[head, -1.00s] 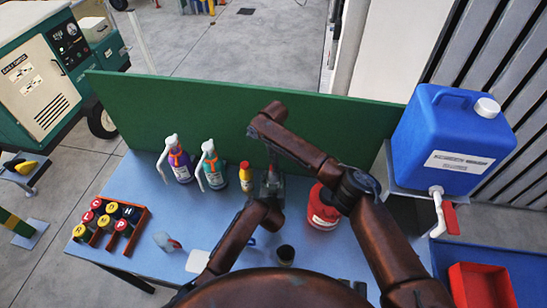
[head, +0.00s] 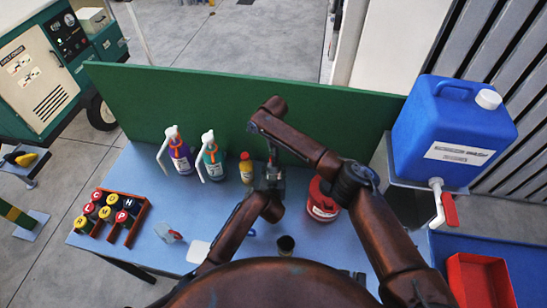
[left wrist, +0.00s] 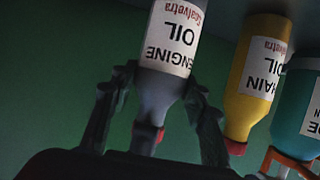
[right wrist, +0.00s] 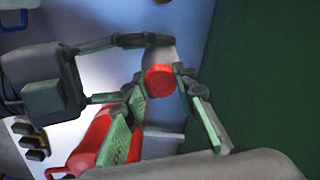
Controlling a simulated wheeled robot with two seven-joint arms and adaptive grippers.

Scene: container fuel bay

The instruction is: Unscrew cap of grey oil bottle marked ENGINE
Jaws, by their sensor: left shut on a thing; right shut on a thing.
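The grey oil bottle marked ENGINE (left wrist: 178,38) shows upside down in the left wrist view. Its red cap (left wrist: 160,134) faces the bottom of that picture. My left gripper (left wrist: 160,88) is shut around the bottle's shoulder, one finger on each side. In the right wrist view the red cap (right wrist: 160,78) faces me. My right gripper (right wrist: 160,82) is shut on the cap, with a fingertip at either side of it. In the head view my right gripper (head: 271,163) is just above my left gripper (head: 268,182); together they hide most of the bottle.
A yellow oil bottle (head: 246,170) stands just left of the grippers, with teal (head: 212,160) and purple (head: 180,157) bottles beyond. A red container (head: 322,204) stands to the right. A green panel (head: 200,105) closes the bench's back.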

